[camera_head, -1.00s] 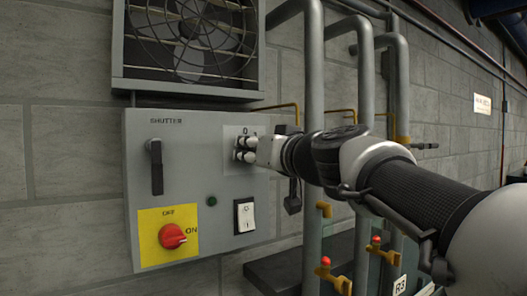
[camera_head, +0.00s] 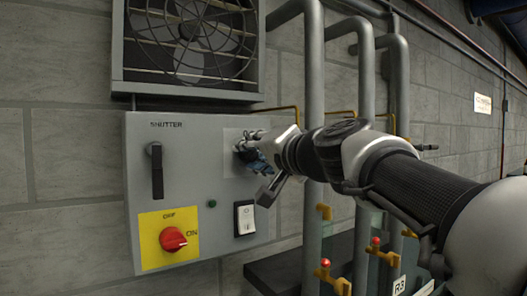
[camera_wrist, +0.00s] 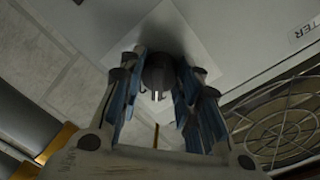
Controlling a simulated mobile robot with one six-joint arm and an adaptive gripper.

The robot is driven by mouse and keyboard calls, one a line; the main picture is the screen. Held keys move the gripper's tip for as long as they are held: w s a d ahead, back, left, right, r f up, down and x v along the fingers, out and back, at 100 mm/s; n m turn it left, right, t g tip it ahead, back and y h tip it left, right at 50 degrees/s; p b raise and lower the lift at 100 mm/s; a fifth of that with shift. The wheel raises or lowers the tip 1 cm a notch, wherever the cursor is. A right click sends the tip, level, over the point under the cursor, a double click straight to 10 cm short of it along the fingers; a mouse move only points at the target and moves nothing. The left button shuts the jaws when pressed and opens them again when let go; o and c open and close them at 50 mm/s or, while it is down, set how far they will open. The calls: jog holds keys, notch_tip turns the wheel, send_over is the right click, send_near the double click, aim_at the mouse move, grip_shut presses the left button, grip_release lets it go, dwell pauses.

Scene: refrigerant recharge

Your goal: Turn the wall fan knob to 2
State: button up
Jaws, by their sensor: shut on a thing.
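The wall fan knob sits on a pale square plate (camera_head: 232,162) on the grey control panel (camera_head: 175,205), below the wall fan (camera_head: 190,40). In the wrist view the knob (camera_wrist: 158,72) is a dark round piece between the two blue-lined fingers. My gripper (camera_head: 247,149) is at the plate and shut on the knob; it also shows in the wrist view (camera_wrist: 157,88). The gripper is rolled relative to the panel. It hides the knob and the plate's markings in the head view, so the knob's setting cannot be read.
Grey vertical pipes (camera_head: 313,85) stand close to the right of the panel.

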jog(key=m+p, duration=0.1)
jog(key=m, duration=0.5)
jog(key=shift+d+g, duration=0.1)
jog(key=shift+g, duration=0.2)
jog(key=shift+m, duration=0.4)
jog(key=o, duration=1.1)
jog(key=v, duration=1.2)
jog(key=shift+d+f, duration=0.1)
